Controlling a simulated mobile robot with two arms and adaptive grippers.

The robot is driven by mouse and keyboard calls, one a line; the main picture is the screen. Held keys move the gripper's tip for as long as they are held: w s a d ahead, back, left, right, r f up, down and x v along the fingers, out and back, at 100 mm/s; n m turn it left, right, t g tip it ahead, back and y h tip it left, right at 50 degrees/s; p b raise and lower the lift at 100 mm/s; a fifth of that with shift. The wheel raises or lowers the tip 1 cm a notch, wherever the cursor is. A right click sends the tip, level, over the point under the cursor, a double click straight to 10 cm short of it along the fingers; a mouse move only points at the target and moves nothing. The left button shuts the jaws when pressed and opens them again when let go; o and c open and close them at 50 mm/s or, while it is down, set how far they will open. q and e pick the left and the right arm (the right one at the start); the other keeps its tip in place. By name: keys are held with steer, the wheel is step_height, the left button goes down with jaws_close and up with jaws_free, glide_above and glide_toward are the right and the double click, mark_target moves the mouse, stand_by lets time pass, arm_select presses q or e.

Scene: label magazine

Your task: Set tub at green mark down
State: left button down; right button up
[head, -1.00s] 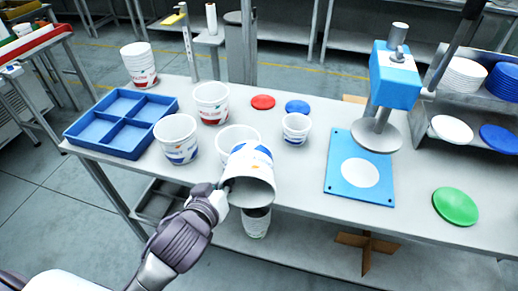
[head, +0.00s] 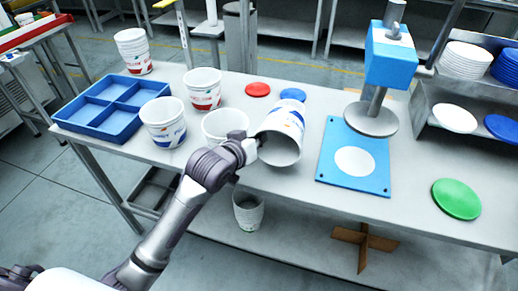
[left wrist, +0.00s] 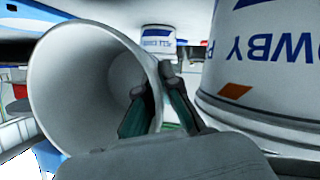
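My left gripper (head: 252,150) is shut on the wall of a white tub with blue and orange print (head: 283,130). The tub is tilted on its side, its open mouth facing me, over the table's front part. In the left wrist view one finger is inside the tub (left wrist: 75,75) and one outside. I cannot tell whether the tub touches the table. A round green disc (head: 456,199) lies at the right of the table. A sliver of green also shows behind the fingers in the left wrist view (left wrist: 172,127). My right gripper is not in view.
White tubs (head: 222,127) (head: 163,122) (head: 203,90) stand left of the held tub. A blue divided tray (head: 112,108) is at the left. A blue press (head: 375,115) with a blue base plate (head: 331,165) stands to the right. The table is clear before the green disc.

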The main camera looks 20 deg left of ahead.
arm_select(q)
steer(key=shift+w+f, duration=0.1)
steer(key=shift+f, duration=2)
steer(key=shift+f, duration=0.15)
steer(key=c, duration=1.3)
jaws_free()
